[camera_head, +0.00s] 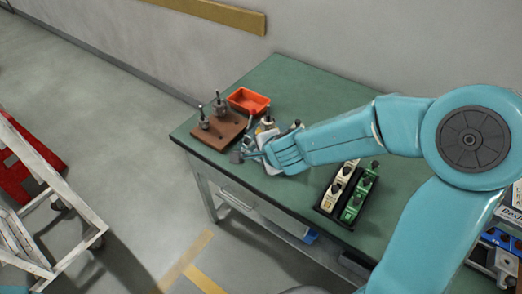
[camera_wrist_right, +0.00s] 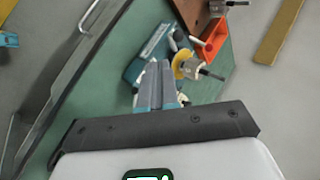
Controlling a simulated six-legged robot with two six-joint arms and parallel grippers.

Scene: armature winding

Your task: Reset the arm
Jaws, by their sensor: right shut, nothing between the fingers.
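My right arm reaches in from the right over the green workbench (camera_head: 300,85). My right gripper (camera_head: 243,156) is low over the bench's front left part, beside a small winding device (camera_head: 266,132) that the arm partly hides. In the right wrist view the gripper's fingers (camera_wrist_right: 157,72) are together, with nothing seen between them. Just past them are the device's blue base (camera_wrist_right: 152,50) and a yellow, coil-like part with a metal shaft (camera_wrist_right: 188,66). My left gripper is not in view.
A brown block (camera_head: 220,134) with two upright metal shaft pieces stands at the bench's left corner. An orange tray (camera_head: 248,101) sits behind it. A black rack (camera_head: 330,203) of beige and green pieces stands right of the gripper. The back of the bench is clear.

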